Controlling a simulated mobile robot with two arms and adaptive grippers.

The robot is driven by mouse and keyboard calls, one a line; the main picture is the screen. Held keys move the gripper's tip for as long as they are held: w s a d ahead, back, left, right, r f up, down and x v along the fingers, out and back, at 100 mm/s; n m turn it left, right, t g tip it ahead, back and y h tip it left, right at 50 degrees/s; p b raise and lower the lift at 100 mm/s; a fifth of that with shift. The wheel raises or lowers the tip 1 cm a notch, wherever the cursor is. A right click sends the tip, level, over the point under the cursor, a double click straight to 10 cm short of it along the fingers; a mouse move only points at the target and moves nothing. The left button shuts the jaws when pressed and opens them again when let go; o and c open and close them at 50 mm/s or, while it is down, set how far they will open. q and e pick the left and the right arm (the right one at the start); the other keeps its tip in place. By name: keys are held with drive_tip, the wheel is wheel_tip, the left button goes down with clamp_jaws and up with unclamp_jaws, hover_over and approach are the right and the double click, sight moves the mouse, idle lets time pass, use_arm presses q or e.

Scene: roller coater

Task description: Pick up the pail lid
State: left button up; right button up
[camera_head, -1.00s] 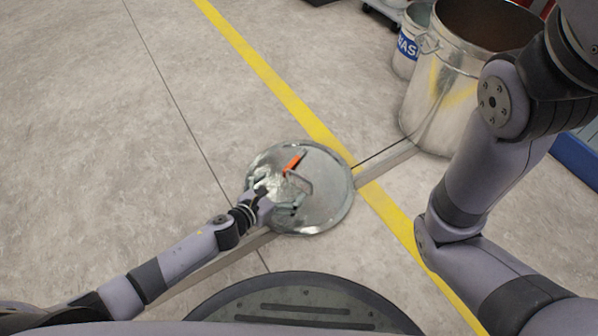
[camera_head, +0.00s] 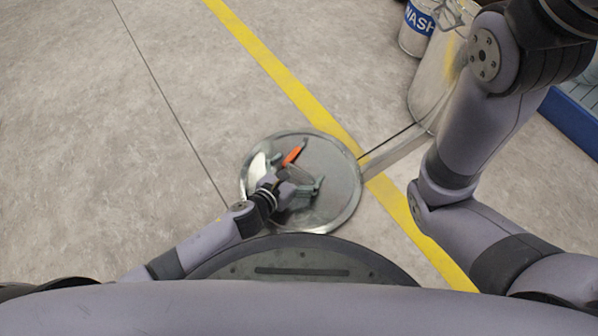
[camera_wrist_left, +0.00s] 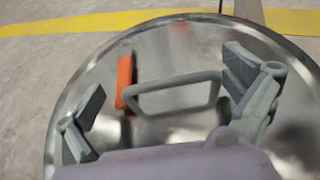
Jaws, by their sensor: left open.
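The pail lid (camera_head: 335,190) is a round, shiny metal disc on the floor in front of my base. In the left wrist view the lid (camera_wrist_left: 185,65) fills most of the picture, with a grey loop handle (camera_wrist_left: 178,95) standing on it. An orange piece (camera_head: 293,155) lies by the handle; it also shows in the left wrist view (camera_wrist_left: 124,82). My left gripper (camera_head: 297,182) is over the lid. In the left wrist view its fingers (camera_wrist_left: 165,105) are spread apart on either side of the handle, with nothing clamped between them. My right gripper is out of view.
A large metal pail (camera_head: 432,85) and a white bucket with a blue WASH label (camera_head: 417,22) stand at upper right, partly behind my right arm. A yellow floor line (camera_head: 285,88) passes beside the lid. The floor at left is clear.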

use_arm(q)
drive_tip(key=c, duration=1.5)
